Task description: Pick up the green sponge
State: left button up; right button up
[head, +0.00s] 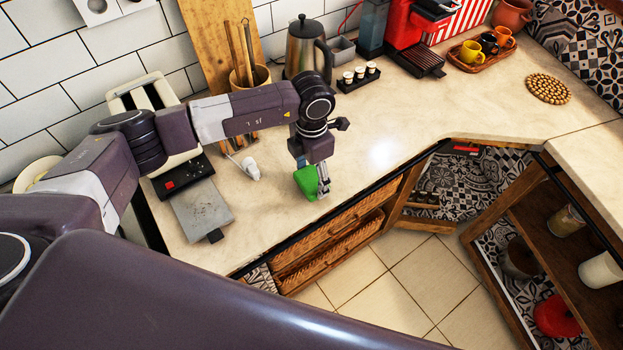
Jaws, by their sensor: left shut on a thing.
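The green sponge (307,182) is at the front part of the pale countertop, near its edge, in the head view. My left gripper (322,187) points down at it from above, with its arm reaching in from the left. The gripper is shut on the sponge, and its fingers cover the sponge's right side. I cannot tell whether the sponge touches the counter or is slightly above it. My right gripper is not in view.
A grey scale-like device (200,208) and a small white object (251,168) lie left of the sponge. Behind stand a kettle (306,50), a utensil holder (250,78) and a black rack (358,78).

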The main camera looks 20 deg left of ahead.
aim_at(312, 179)
pick_arm(q)
notch_tip(312, 179, up, 19)
jog(key=b, duration=0.5)
jog(key=shift+f, duration=0.15)
jog(key=o, duration=0.3)
jog(key=shift+s+f, duration=0.1)
jog(key=c, duration=0.4)
